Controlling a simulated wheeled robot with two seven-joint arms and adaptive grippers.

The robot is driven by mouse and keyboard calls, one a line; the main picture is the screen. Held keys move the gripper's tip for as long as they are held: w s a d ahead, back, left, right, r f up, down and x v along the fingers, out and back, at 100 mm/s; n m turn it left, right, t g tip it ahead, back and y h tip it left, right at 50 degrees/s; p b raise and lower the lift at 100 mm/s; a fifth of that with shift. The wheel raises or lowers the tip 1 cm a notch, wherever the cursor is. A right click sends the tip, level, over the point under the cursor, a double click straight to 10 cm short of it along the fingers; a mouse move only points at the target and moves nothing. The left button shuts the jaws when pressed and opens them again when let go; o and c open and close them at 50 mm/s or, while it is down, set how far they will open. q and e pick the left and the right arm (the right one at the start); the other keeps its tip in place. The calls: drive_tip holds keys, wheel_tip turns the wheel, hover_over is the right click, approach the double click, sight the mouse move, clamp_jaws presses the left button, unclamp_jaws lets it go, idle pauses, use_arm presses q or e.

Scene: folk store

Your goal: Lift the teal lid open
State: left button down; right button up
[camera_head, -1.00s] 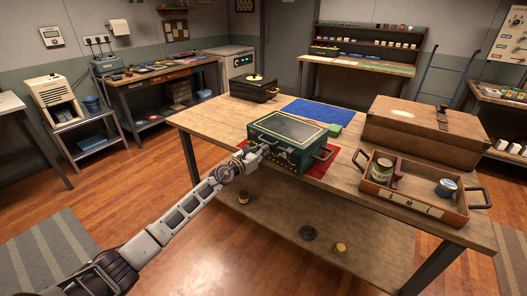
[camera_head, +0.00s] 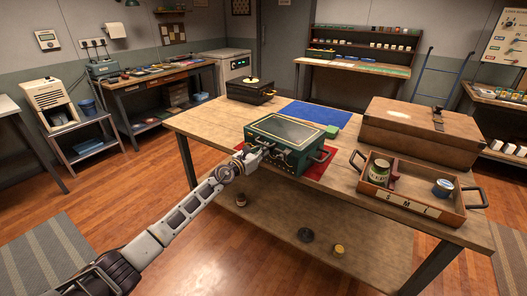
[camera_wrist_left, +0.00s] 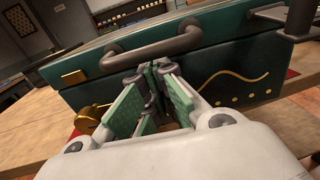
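The teal box (camera_head: 290,162) stands on a red mat (camera_head: 317,170) on the wooden table. Its teal lid (camera_head: 258,127), with a glassy dark top panel and gold trim, lies closed. My left gripper (camera_head: 262,150) is at the box's front left. In the left wrist view, its green-padded fingers (camera_wrist_left: 155,76) point at the box's front wall (camera_wrist_left: 225,75), just below a grey bar handle (camera_wrist_left: 150,51). The fingertips are close together; whether they touch or hold anything is unclear. A brass latch-like part (camera_wrist_left: 90,115) shows to their left. My right gripper is out of view.
A blue mat (camera_head: 304,113) and green block (camera_head: 332,131) lie behind the box. A black box (camera_head: 252,93) stands at the table's back left. A brown case (camera_head: 420,135) and a wooden tray (camera_head: 420,207) with tins stand to the right.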

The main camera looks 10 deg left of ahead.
use_arm(q)
drive_tip(key=shift+s+a, duration=0.15)
drive_tip(key=shift+s, duration=0.1)
drive_tip(key=shift+r+p, duration=0.2)
drive_tip(key=shift+p, duration=0.15)
idle(0.3)
drive_tip(key=shift+r+p, duration=1.2)
drive_tip(key=shift+w+r+p, duration=0.1)
drive_tip(key=shift+r+p, duration=1.15)
drive_tip(key=shift+p, duration=0.05)
drive_tip(key=shift+w+d+r+p, duration=0.1)
drive_tip(key=shift+w+r+p, duration=0.05)
drive_tip(key=shift+r+p, duration=0.5)
drive_tip(key=shift+w+d+r+p, duration=0.1)
drive_tip(key=shift+r+p, duration=0.45)
drive_tip(key=shift+r, duration=0.1)
